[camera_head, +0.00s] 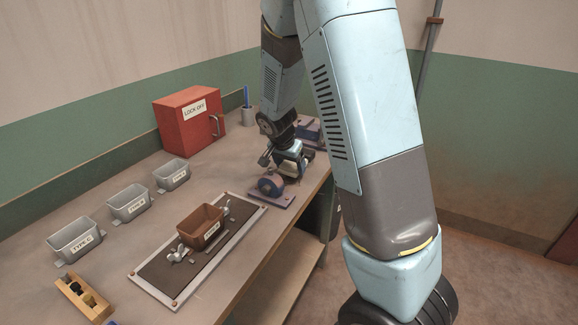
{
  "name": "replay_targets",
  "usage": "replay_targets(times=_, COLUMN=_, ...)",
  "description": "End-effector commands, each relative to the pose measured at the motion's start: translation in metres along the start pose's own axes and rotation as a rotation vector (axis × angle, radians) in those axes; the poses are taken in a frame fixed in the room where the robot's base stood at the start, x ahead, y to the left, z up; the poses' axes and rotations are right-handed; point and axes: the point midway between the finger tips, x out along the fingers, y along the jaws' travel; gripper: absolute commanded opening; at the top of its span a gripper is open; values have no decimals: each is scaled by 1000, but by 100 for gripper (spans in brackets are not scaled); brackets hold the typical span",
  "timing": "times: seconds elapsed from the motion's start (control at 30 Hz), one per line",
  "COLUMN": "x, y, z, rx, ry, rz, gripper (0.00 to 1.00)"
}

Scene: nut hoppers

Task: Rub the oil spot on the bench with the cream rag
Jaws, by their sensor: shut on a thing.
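My gripper (291,168) is low over the far right part of the bench (225,167), just behind a small purple vise-like fixture. It is small and partly covered by its own wrist. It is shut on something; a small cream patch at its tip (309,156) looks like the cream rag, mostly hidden. I cannot tell whether the rag touches the bench top. I cannot make out the oil spot; the gripper or the fixture may cover it.
The purple fixture (271,186) stands close in front of the gripper, another purple-blue block (308,131) behind it. A red lock-off box (188,120), pen cup (247,116), several grey hoppers (128,203), a framed tray (150,289) with a brown hopper (201,227), and a wooden block (83,299) stand left.

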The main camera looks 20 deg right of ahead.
Motion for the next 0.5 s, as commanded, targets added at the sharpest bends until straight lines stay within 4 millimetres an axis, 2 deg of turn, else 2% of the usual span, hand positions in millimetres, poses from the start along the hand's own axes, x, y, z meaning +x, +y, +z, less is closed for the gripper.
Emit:
replay_targets(times=0.03, x=2, y=8, z=0, rx=-3, ry=-2, rz=10, gripper=27)
replay_targets(times=0.2, x=4, y=20, z=1, rx=-6, ry=-3, rz=13, gripper=27)
replay_targets(times=0.5, x=-1, y=20, z=14, rx=-10, ry=-4, rz=11, gripper=27)
